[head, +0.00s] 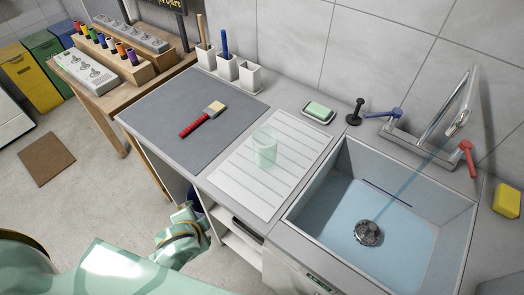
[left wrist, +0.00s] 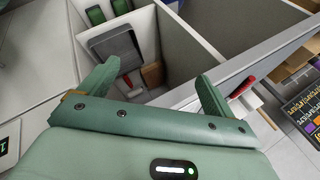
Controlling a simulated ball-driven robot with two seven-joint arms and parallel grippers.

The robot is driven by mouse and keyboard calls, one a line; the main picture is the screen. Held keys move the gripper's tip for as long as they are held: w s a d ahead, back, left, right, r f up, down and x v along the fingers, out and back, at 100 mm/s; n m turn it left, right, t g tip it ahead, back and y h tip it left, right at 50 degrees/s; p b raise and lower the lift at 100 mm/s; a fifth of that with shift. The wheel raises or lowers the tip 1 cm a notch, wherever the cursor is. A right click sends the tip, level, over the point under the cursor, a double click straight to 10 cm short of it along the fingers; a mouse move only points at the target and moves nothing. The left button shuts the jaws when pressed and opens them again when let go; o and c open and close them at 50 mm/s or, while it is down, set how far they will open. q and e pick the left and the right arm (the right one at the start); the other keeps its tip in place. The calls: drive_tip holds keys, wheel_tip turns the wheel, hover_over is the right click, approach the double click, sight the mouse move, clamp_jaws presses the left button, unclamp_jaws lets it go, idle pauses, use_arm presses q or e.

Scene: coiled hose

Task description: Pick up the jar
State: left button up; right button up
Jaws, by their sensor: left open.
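The jar (head: 265,146) is a clear glass with pale green contents. It stands upright on the white ribbed drainboard (head: 262,200) left of the sink in the head view. I cannot see it in the left wrist view. My left gripper (left wrist: 157,70) is open in the left wrist view. No object is between its fingers, and the cubbies of a white unit lie beyond them. In the head view, pale green parts of my arm show at the lower left, below the counter and well apart from the jar. My right gripper is not in view.
A red-handled brush (head: 202,119) lies on the grey mat (head: 160,117) left of the jar. The sink (head: 350,215) opens to the right. A soap dish (head: 318,113) and white cups (head: 228,67) stand behind. The drainboard around the jar is clear.

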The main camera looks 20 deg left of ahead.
sight(255, 153)
use_arm(q)
drive_tip(key=w+d+r+m+t+h, duration=0.25)
drive_tip(key=w+r+m+t, duration=0.2)
drive_tip(key=r+m, duration=0.3)
drive_tip(key=w+d+r+m+t+h, duration=0.1)
drive_tip(key=w+d+r+m+t, duration=0.2)
drive_tip(key=w+r+m, duration=0.4)
drive_tip(key=w+d+f+m+h, duration=0.1)
drive_tip(key=w+f+m+h, duration=0.1)
drive_tip(key=m, duration=0.4)
drive_tip(key=w+d+f+m+g+h+b, duration=0.1)
drive_tip(key=w+f+m, duration=0.1)
drive_tip(key=w+m, duration=0.2)
drive_tip(key=w+d+f+m+g+h, duration=0.1)
drive_tip(key=w+f+m+h, duration=0.1)
drive_tip(key=m, duration=0.6)
drive_tip(key=shift+w+d+f+h, duration=0.2)
drive_tip(key=shift+w+h, duration=0.15)
drive_tip(key=shift+w, duration=0.3)
drive_tip(key=b+x, duration=0.2)
drive_tip(key=x, duration=0.3)
drive_tip(key=shift+d+f, duration=0.25)
drive_tip(key=shift+f, duration=0.05)
drive_tip(key=c, duration=1.2)
drive_tip(key=shift+c, duration=0.5)
